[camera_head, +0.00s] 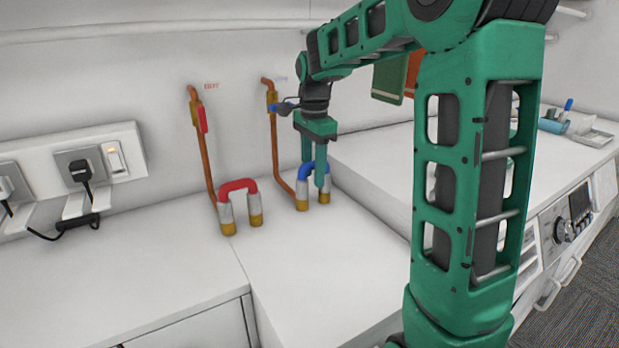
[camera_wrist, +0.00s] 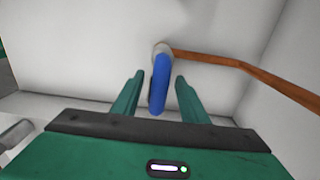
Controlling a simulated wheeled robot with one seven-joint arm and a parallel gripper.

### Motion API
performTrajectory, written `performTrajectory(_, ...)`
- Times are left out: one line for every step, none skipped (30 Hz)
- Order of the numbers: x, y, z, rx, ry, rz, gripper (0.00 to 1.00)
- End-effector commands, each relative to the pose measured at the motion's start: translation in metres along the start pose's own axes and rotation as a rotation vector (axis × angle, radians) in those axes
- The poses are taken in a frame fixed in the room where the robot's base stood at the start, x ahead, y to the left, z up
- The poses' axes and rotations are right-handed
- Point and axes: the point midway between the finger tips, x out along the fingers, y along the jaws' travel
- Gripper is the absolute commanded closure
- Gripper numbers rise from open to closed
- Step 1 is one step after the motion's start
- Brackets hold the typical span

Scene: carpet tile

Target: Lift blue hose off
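The blue hose (camera_head: 305,170) is a short upside-down U standing on the white counter, with grey and brass ends, beside a copper pipe with a blue valve handle (camera_head: 284,107). My gripper (camera_head: 313,178) points down over it, its green fingers at the height of the blue bend. In the wrist view the blue hose (camera_wrist: 160,85) lies between the two fingers of my gripper (camera_wrist: 157,82). A gap shows on both sides, so the fingers are open around it and not closed on it. One finger hides part of the hose in the head view.
A matching red hose (camera_head: 238,186) stands to the left beside a copper pipe (camera_head: 205,150) with a red handle. A power outlet (camera_head: 85,165) with a black plug is at the far left. A white washing machine (camera_head: 560,225) stands at the right. The counter in front is clear.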

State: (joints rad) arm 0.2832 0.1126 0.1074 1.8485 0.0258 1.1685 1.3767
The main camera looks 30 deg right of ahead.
Motion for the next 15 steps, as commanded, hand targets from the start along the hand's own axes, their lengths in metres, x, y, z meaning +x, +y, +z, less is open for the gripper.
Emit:
performTrajectory(-0.0001, 0.0000, 0.0000, 0.000, 0.000, 0.000, 0.60)
performTrajectory(-0.0001, -0.0001, 0.0001, 0.000, 0.000, 0.000, 0.65)
performTrajectory(-0.0002, 0.0000, 0.0001, 0.000, 0.000, 0.000, 0.74)
performTrajectory(-0.0002, -0.0001, 0.0001, 0.000, 0.000, 0.000, 0.82)
performTrajectory(-0.0002, -0.0001, 0.0001, 0.000, 0.000, 0.000, 0.89)
performTrajectory(-0.0002, -0.0001, 0.0002, 0.000, 0.000, 0.000, 0.98)
performTrajectory(-0.0002, -0.0001, 0.0002, 0.000, 0.000, 0.000, 1.00)
performTrajectory(-0.0002, -0.0001, 0.0002, 0.000, 0.000, 0.000, 1.00)
performTrajectory(-0.0004, -0.0002, 0.0002, 0.000, 0.000, 0.000, 1.00)
performTrajectory(-0.0004, -0.0001, 0.0002, 0.000, 0.000, 0.000, 1.00)
performTrajectory(-0.0004, -0.0002, 0.0002, 0.000, 0.000, 0.000, 1.00)
performTrajectory(-0.0004, -0.0002, 0.0003, -0.001, 0.000, 0.000, 1.00)
performTrajectory(-0.0005, -0.0002, 0.0003, -0.001, 0.000, 0.000, 1.00)
performTrajectory(-0.0005, -0.0002, 0.0003, -0.001, 0.000, 0.000, 1.00)
performTrajectory(-0.0007, -0.0002, 0.0003, -0.001, 0.000, 0.000, 1.00)
